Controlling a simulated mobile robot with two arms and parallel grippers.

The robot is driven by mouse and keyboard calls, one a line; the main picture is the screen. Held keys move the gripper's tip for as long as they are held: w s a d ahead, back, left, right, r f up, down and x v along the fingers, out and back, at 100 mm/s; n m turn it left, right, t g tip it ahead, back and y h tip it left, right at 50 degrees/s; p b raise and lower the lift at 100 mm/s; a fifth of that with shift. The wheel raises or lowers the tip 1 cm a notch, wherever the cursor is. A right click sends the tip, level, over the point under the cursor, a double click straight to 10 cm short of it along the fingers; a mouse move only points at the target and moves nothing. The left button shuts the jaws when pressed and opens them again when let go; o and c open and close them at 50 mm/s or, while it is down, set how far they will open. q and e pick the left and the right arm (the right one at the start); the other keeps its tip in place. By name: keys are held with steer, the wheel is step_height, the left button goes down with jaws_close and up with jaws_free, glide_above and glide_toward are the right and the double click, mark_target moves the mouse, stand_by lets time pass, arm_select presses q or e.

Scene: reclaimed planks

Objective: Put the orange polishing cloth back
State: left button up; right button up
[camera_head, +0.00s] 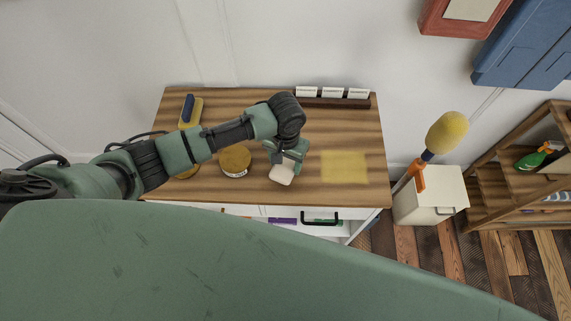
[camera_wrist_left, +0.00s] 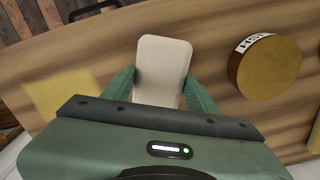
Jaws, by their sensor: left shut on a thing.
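My left gripper (camera_head: 285,163) is shut on a cream-coloured, round-cornered block (camera_head: 281,174) above the wooden top of the cabinet (camera_head: 225,110). The block also shows between the fingers in the left wrist view (camera_wrist_left: 163,62). A flat yellow square (camera_head: 344,167) lies to the right of the gripper; I cannot tell whether it is a cloth or a marked patch. It also shows at the left of the wrist view (camera_wrist_left: 58,95). My right gripper is not in view.
A round gold tin (camera_head: 235,160) stands left of the gripper, with another partly behind my arm. A card rack (camera_head: 333,98) stands at the back. A yellow-headed duster (camera_head: 446,132) rises by the white bin (camera_head: 431,207).

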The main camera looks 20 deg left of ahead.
mark_target(285, 165)
arm_select(q)
step_height(285, 165, down, 2)
steer(key=shift+f, duration=0.2)
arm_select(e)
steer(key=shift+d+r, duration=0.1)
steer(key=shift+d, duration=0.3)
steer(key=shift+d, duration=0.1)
arm_select(q)
steer(key=o, duration=1.2)
steer(key=shift+f, duration=0.1)
step_height(285, 165, up, 12)
steer(key=shift+r+b, duration=0.15)
steer(key=shift+b, duration=0.25)
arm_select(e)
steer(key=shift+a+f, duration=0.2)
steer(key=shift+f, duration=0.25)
